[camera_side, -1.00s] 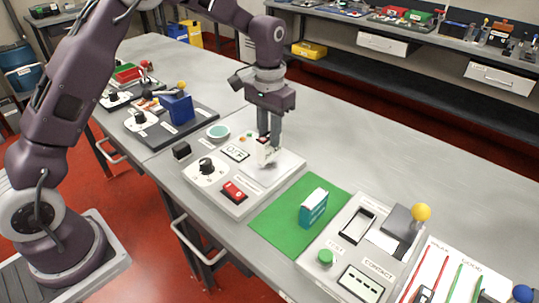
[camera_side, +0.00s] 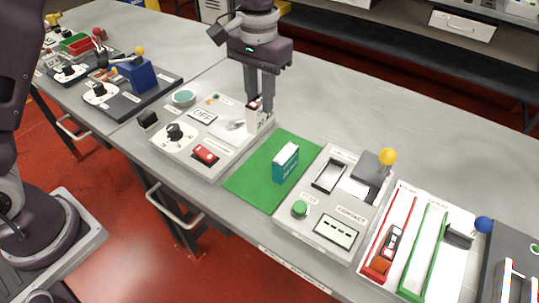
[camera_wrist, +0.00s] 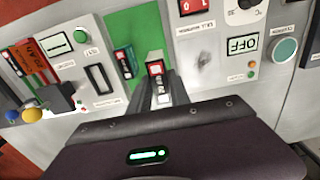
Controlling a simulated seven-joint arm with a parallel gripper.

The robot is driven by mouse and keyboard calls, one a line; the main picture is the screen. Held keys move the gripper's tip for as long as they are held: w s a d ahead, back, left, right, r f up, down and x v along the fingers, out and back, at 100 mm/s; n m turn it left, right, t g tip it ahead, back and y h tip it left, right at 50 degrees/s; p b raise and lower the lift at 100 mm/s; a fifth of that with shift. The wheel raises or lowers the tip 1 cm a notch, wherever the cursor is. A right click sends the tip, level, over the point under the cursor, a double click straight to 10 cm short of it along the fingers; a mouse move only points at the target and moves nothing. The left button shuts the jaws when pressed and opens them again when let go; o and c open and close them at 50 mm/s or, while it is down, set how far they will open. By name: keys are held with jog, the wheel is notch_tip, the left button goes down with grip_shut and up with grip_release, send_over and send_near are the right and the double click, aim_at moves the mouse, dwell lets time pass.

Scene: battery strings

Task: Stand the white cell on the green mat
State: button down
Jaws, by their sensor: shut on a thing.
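My gripper (camera_side: 259,106) is shut on the white cell (camera_side: 253,119), a small white block with dark and red markings. It holds the cell roughly upright near the right edge of the cell warmer panel, beside the mat's far left corner. The green mat (camera_side: 248,186) lies flat to the right of that panel. A teal cell with a white top (camera_side: 286,160) stands on the mat's right part, and it also shows in the wrist view (camera_wrist: 124,62).
The panel (camera_side: 180,150) left of the mat carries a dial, a red switch and an OFF display. Right of the mat is a tester (camera_side: 325,215) with a slot, green button and yellow-knobbed lever. The mat's left and front parts are clear.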

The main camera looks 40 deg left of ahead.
jog(key=f, duration=0.3)
jog(key=d+f, duration=0.1)
jog(key=f, duration=0.5)
jog(key=shift+s+d+f, duration=0.2)
jog(key=shift+s+f, duration=0.15)
jog(key=shift+f, duration=0.1)
jog(key=c, duration=1.2)
grip_release()
notch_tip(320, 180, up, 12)
jog(key=shift+r, duration=0.2)
